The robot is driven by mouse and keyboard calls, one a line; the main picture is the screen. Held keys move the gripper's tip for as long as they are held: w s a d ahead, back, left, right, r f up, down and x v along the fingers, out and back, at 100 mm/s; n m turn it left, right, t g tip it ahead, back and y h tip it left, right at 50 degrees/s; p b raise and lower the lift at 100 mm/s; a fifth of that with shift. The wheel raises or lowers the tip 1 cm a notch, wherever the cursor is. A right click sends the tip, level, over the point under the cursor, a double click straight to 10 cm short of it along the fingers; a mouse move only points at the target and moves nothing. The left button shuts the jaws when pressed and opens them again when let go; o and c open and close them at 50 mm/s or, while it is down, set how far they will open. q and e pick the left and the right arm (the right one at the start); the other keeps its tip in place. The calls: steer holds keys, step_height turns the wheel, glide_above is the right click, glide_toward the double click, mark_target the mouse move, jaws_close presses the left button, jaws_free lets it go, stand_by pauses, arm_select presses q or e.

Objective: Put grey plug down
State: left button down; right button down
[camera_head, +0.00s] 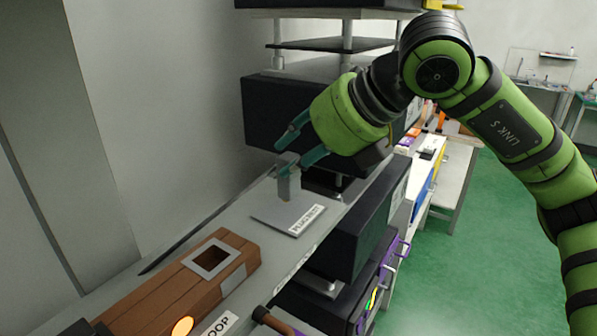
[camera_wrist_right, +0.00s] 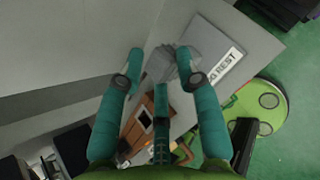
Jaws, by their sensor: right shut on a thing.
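My right gripper (camera_head: 290,155) reaches in from the upper right and is shut on the grey plug (camera_head: 289,185). The plug is upright, over the flat grey rest plate (camera_head: 268,217), which bears a white label. I cannot tell whether the plug's lower end touches the plate. In the right wrist view the plug (camera_wrist_right: 158,66) shows between the fingertips of my right gripper (camera_wrist_right: 157,62), and the plate's label, partly reading "REST", lies to the right. My left gripper is not in view.
A brown wooden block with a square grey-framed opening (camera_head: 236,243) stands on the grey shelf, left of the plate. A dark box (camera_head: 265,105) is behind my gripper. A wall borders the shelf on the left. A brown handle (camera_head: 275,318) is at the bottom.

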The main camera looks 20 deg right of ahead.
step_height(320, 180, down, 2)
steer(key=shift+f+b, duration=0.1)
steer(key=shift+b, duration=0.2)
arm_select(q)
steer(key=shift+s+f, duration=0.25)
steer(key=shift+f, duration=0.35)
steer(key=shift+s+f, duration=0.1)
arm_select(e)
steer(key=shift+f, duration=0.15)
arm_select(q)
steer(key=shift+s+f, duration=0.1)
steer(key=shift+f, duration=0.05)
arm_select(e)
steer(key=c, duration=0.9)
jaws_free()
steer(key=shift+o, duration=0.2)
